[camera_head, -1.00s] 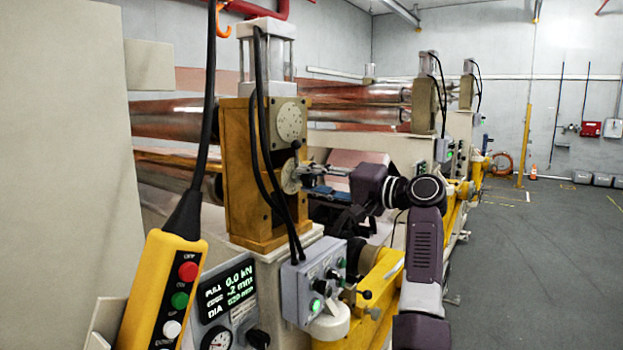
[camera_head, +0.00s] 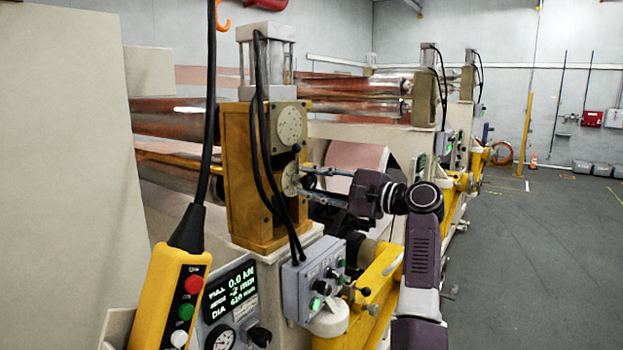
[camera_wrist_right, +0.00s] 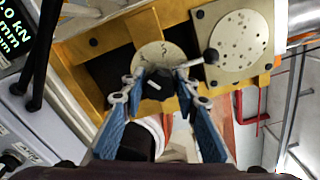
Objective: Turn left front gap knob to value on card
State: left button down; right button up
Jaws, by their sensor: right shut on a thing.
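The front gap knob is a dark grip (camera_wrist_right: 157,86) in front of a pale round dial (camera_wrist_right: 160,58) with small marks, on the yellow roll stand (camera_head: 238,170). In the head view the dial (camera_head: 290,180) shows at the stand's side. My right gripper (camera_wrist_right: 160,88) has its two blue fingers on either side of the dark grip, shut on it. In the head view the right gripper (camera_head: 308,183) reaches the dial from the right. The dial's marks are too small to read. I cannot make out a value card. My left gripper is not in view.
A round plate with holes (camera_wrist_right: 238,42) sits beside the dial, with a black ball-ended lever (camera_wrist_right: 211,56) between. Black cables (camera_head: 265,150) hang down the stand. A grey switch box (camera_head: 312,280), a yellow pendant (camera_head: 170,295) and a display panel (camera_head: 230,300) stand below.

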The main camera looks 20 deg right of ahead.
jog(key=shift+m, duration=0.4)
jog(key=o, duration=1.1)
jog(key=shift+d, duration=0.1)
jog(key=shift+o, duration=0.2)
jog(key=v, duration=1.2)
